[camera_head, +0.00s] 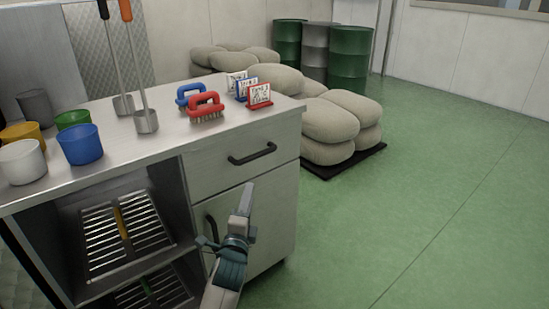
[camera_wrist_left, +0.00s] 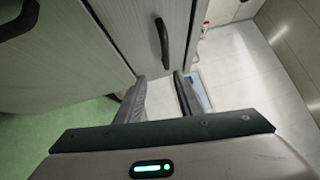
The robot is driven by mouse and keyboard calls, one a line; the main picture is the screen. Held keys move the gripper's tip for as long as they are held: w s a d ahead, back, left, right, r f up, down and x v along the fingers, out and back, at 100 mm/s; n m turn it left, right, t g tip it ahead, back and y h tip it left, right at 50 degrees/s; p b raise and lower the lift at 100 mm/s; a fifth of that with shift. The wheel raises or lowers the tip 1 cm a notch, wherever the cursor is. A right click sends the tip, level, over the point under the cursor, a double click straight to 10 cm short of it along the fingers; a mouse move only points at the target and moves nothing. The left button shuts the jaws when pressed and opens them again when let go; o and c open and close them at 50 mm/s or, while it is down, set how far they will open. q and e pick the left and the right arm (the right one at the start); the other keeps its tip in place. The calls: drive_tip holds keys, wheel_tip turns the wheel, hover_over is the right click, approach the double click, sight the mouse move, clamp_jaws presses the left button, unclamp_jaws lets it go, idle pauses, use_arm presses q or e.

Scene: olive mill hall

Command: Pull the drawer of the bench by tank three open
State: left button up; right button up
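The bench (camera_head: 285,115) is a steel-topped cabinet with grey fronts. Its drawer (camera_head: 225,166) looks shut and has a dark bar handle (camera_head: 252,154); the handle also shows in the left wrist view (camera_wrist_left: 162,40). Below is a cupboard door with an upright handle (camera_head: 212,232), partly behind my arm. My left gripper (camera_head: 246,197) is in front of the door, below the drawer handle. In the left wrist view its fingers (camera_wrist_left: 160,88) are apart with nothing between them, and the drawer handle lies beyond the tips. My right gripper is in neither view.
On the top stand small signs (camera_head: 259,95), red and blue brushes (camera_head: 205,107), ladles (camera_head: 145,121) and several cups (camera_head: 80,145). An open bay holds racks (camera_head: 125,235). Sacks (camera_head: 328,130) and green drums (camera_head: 350,58) stand behind. Green floor (camera_head: 430,210) is clear at right.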

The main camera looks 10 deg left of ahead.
sight(258, 156)
use_arm(q)
drive_tip(key=shift+w+r, duration=0.3)
drive_tip(key=shift+r, duration=0.4)
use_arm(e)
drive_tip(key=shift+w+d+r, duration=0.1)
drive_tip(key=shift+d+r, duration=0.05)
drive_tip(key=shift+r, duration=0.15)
use_arm(q)
drive_tip(key=shift+w, duration=0.1)
